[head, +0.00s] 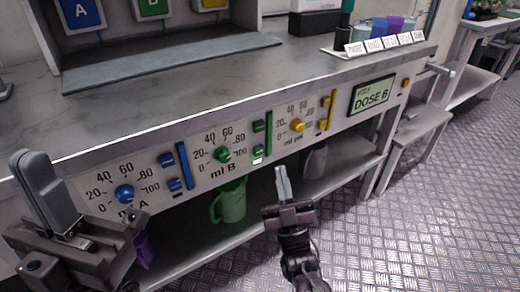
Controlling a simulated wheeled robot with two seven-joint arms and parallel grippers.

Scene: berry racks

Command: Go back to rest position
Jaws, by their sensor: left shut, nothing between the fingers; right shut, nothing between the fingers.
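My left gripper (48,190) is at the lower left, in front of the left end of the control panel (81,207), with its fingers together and empty. My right gripper (283,185) is at lower centre, in front of the bench's lower shelf, its fingers pointing up, shut and empty. The panel carries a blue knob (125,194), a green knob (223,154) and a yellow knob (297,125) with dials. A display (371,94) reads DOSE B. Both grippers appear apart from the panel, though the left one hides part of it.
A green jug (231,203), a purple item (143,250) and a grey jug (314,160) stand on the lower shelf. Coloured cups (393,26) and white labelled cards (374,46) sit on the bench top. A low side table (425,122) stands right; patterned floor (430,220) is open there.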

